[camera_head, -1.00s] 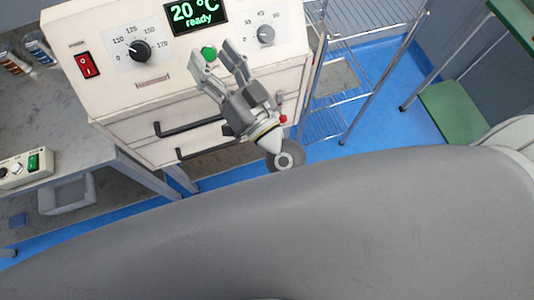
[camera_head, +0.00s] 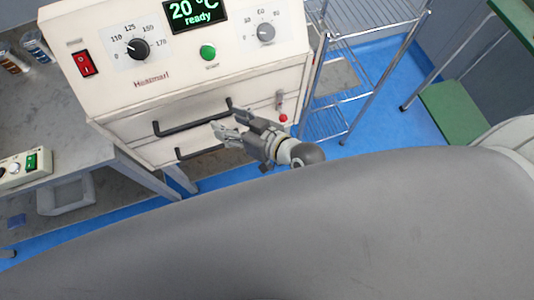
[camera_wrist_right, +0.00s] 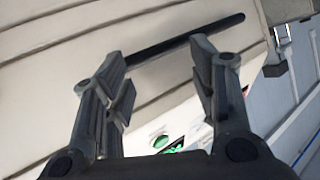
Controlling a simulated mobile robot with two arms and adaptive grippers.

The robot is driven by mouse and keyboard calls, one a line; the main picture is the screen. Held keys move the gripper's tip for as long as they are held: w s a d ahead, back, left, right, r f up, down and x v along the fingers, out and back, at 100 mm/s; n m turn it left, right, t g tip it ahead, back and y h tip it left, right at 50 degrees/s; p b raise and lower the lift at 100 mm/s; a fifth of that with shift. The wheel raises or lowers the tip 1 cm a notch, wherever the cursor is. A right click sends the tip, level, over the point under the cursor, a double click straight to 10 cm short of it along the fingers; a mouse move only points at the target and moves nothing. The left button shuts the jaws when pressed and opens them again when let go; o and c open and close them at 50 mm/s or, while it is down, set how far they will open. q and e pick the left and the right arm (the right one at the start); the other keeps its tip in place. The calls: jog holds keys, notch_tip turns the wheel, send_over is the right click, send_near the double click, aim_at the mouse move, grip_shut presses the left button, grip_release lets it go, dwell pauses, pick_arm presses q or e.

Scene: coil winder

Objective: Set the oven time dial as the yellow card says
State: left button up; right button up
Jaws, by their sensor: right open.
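The oven (camera_head: 165,95) has a sloped cream panel. The grey time dial (camera_head: 265,32) is at the panel's right, with a scale around it; its exact setting is too small to read. The black temperature dial (camera_head: 139,50) is at the left. The display (camera_head: 194,14) reads 20 °C ready. My right gripper (camera_head: 222,126) is open and empty, below the panel in front of the drawer fronts, apart from the time dial. In the wrist view the open fingers (camera_wrist_right: 165,85) show before a dark handle (camera_wrist_right: 185,41). The yellow card and my left gripper are not in view.
A green button (camera_head: 208,53) and a red switch (camera_head: 85,63) are on the panel. Black handles (camera_head: 192,117) stick out from the oven front. A wire rack (camera_head: 325,122) stands at the right, a grey bench (camera_head: 50,120) at the left.

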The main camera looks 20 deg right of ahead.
jog(key=s+d+f+g+h, duration=0.2)
jog(key=d+f, duration=0.1)
jog(key=f, duration=0.4)
jog(key=s+d+f+g+h+b, duration=0.1)
jog(key=s+d+f+g, duration=0.1)
jog(key=f, duration=0.6)
jog(key=shift+s+d+m+h, duration=0.4)
jog(key=shift+s+d, duration=0.15)
jog(key=shift+d, duration=0.65)
